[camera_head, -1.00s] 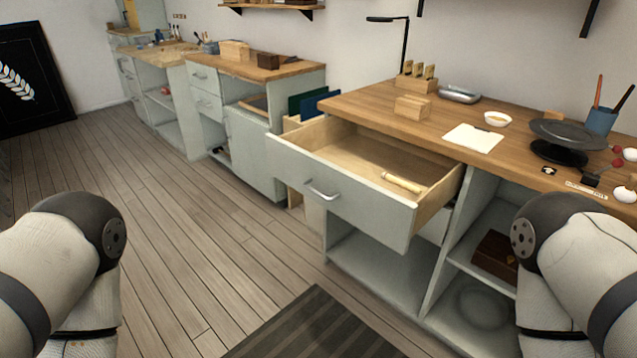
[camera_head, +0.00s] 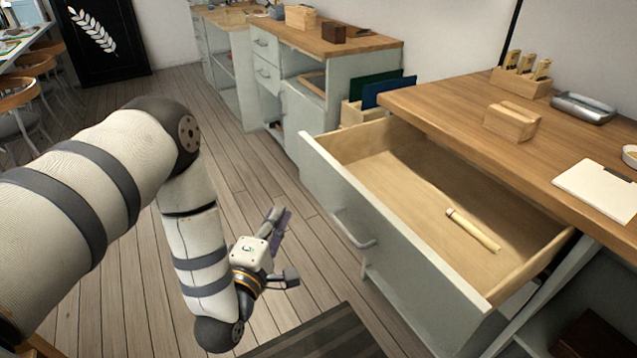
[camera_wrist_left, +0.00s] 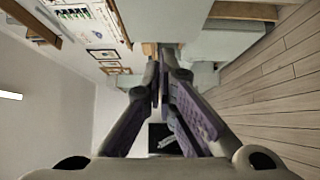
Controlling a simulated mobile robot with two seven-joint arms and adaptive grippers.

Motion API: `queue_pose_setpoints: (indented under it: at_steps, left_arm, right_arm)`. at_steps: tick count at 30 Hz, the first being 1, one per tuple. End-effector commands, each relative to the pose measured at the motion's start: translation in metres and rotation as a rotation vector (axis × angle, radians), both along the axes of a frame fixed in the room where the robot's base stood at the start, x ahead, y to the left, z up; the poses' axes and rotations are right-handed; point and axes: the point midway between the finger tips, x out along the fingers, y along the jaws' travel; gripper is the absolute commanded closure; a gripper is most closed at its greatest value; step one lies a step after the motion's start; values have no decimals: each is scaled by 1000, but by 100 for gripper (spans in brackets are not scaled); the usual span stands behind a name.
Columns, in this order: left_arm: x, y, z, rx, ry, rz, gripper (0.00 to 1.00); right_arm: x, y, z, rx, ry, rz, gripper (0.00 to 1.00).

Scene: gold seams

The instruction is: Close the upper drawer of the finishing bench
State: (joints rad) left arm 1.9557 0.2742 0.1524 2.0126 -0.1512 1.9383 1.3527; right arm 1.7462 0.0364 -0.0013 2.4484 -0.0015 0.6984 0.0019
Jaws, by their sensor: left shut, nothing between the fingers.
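The upper drawer (camera_head: 398,235) of the finishing bench (camera_head: 480,135) is pulled far out. Its pale grey front has a metal bar handle (camera_head: 353,230). A pale wooden rod (camera_head: 473,231) lies inside on the drawer floor. My left gripper (camera_head: 281,232) is in front of the drawer, to the left of the handle and apart from it. Its fingers are shut and empty; they also show in the left wrist view (camera_wrist_left: 163,85), pointing away from the camera. My right gripper is not in view.
A wooden block (camera_head: 511,122), a tool holder (camera_head: 522,80), a metal tray (camera_head: 583,108) and a white sheet (camera_head: 598,188) lie on the bench top. Blue and green boards (camera_head: 388,92) stand beyond the drawer. A dark striped mat (camera_head: 318,338) lies on the floor. Open floor is at the left.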

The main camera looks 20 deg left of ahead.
Motion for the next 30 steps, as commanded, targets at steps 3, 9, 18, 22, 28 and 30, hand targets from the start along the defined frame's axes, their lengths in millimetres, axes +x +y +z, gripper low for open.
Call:
queue_pose_setpoints:
  at_steps: [3, 9, 18, 22, 28, 30]
  left_arm:
    - [26, 3, -1, 3, -1, -1, 100]
    - [69, 8, -3, 4, 2, -2, 100]
    - [104, -13, -1, 4, 3, -1, 100]
    - [107, -15, -1, 3, 6, -1, 100]
    - [107, -16, -1, 3, 5, -1, 100]
    - [107, -15, -1, 3, 5, -1, 100]
  right_arm:
    - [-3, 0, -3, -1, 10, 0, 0]
    - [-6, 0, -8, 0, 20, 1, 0]
    - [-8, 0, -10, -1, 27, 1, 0]
    - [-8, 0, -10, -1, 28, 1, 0]
    - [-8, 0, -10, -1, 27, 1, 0]
    - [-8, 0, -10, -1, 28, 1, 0]
